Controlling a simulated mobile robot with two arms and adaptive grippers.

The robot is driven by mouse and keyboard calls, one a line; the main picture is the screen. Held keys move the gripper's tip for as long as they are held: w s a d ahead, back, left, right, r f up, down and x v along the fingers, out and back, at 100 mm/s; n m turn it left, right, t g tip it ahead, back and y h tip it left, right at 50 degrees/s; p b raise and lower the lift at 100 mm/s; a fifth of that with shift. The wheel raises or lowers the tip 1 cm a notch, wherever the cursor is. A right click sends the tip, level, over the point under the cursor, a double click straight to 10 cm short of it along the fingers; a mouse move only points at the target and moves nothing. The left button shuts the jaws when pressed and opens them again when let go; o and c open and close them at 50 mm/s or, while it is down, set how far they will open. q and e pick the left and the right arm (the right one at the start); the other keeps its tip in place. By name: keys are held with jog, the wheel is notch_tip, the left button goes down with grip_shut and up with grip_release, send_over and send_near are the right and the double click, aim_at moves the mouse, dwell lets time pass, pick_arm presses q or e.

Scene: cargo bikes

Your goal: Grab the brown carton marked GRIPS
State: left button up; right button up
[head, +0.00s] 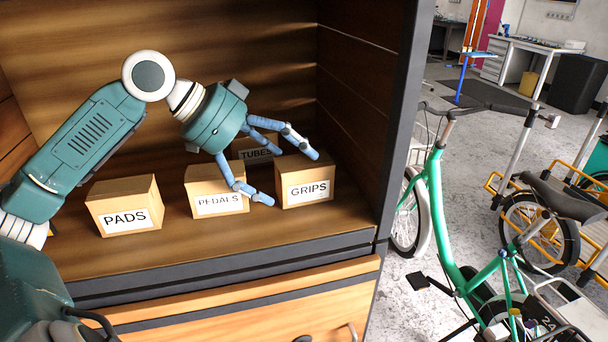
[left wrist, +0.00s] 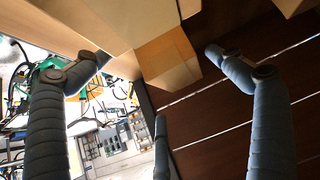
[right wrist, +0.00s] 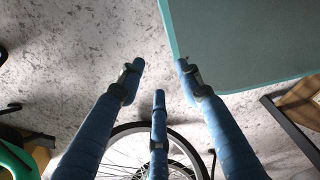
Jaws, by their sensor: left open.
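The brown GRIPS carton (head: 305,185) stands upright on the wooden shelf, rightmost of the cartons, its label facing me. My left gripper (head: 290,176) is open, with blue fingers spread. One finger reaches over the carton's top and another lies in front of its left side; contact cannot be told. In the left wrist view, a carton (left wrist: 167,62), probably GRIPS, shows between the spread fingers (left wrist: 158,57). My right gripper (right wrist: 160,66) shows only in the right wrist view, fingers apart and empty above the grey floor.
The PADS carton (head: 123,207), PEDALS carton (head: 205,180) and TUBES carton (head: 257,153) share the shelf; PEDALS is close left of GRIPS, TUBES behind. The cabinet's side wall (head: 355,110) bounds the right. A green bike (head: 445,215) stands outside.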

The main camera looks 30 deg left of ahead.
aim_at(300, 175)
pick_arm(q)
jog(key=p+x, duration=0.1)
jog(key=x, duration=0.1)
jog(key=p+x, duration=0.1)
jog(key=p, duration=0.1)
jog(key=shift+w+d, duration=0.15)
jog(key=shift+w, duration=0.4)
jog(key=shift+w+d+f+p, duration=0.2)
jog(key=shift+f+p, duration=0.1)
jog(key=shift+f, duration=0.25)
jog(key=shift+c, duration=0.7)
jog(key=c, duration=1.3)
pick_arm(e)
jog(key=r, duration=0.2)
jog(key=w+a+r, duration=0.1)
jog(key=r, duration=0.1)
